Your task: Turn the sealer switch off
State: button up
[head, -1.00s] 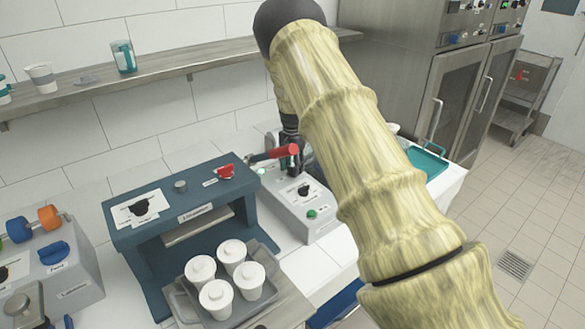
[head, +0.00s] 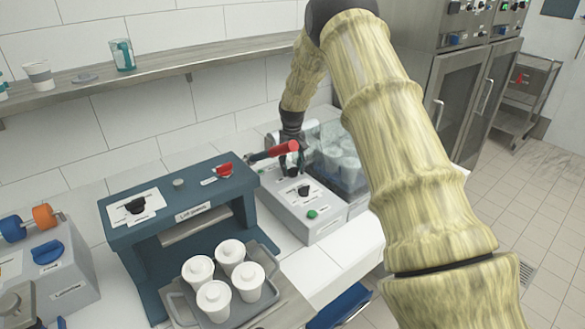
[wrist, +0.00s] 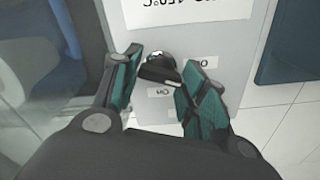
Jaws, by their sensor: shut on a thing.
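The sealer is a light grey box (head: 317,229) on the counter. It carries a white label with a black dial (head: 303,190) and a green button (head: 312,214). My gripper (head: 291,165) is at the box's far end, beside a red-handled lever (head: 283,148). In the wrist view my gripper (wrist: 164,66) has its teal-lined fingers on either side of a small black switch (wrist: 158,74) and is shut on it. The switch stands between small white labels, below a larger temperature label (wrist: 185,10). In the head view my gripper hides the switch.
A dark blue press (head: 182,214) stands left of the sealer, with a tray (head: 223,322) of lidded white cups in front. A clear case (head: 345,160) with cups is close on the right. A wall shelf (head: 140,72) runs behind.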

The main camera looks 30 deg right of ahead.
jog(key=shift+n, duration=2.2)
jog(key=o, duration=1)
jog(key=shift+d, duration=0.1)
notch_tip(320, 180, up, 12)
